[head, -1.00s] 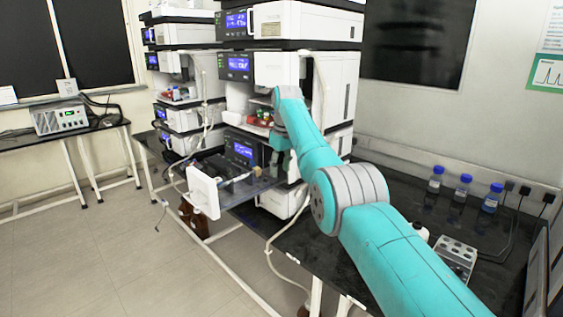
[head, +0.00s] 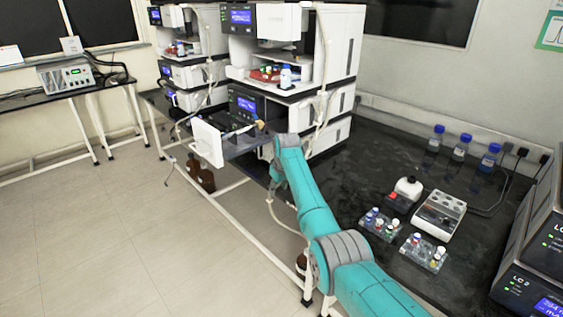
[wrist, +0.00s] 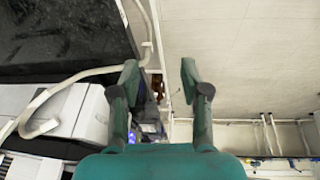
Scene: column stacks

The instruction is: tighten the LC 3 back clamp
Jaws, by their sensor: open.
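In the head view a pulled-out drawer with a white front panel (head: 207,141) sticks out of the middle instrument stack. A thin column (head: 238,132) lies along it, with a small tan part (head: 260,125) near its inner end. I cannot make out the LC 3 back clamp by its label or shape. My gripper (wrist: 158,82) is open and empty in the wrist view, with the floor and the bench edge beyond its fingers. In the head view my arm's end is low in front of the stack, right of the drawer; the fingers are not clear there.
White tubing (wrist: 75,80) runs near my gripper on the left of the wrist view. The black bench (head: 365,165) holds vial racks (head: 380,224), a white block with wells (head: 438,215) and blue-capped bottles (head: 461,147). Open floor (head: 90,235) lies to the left.

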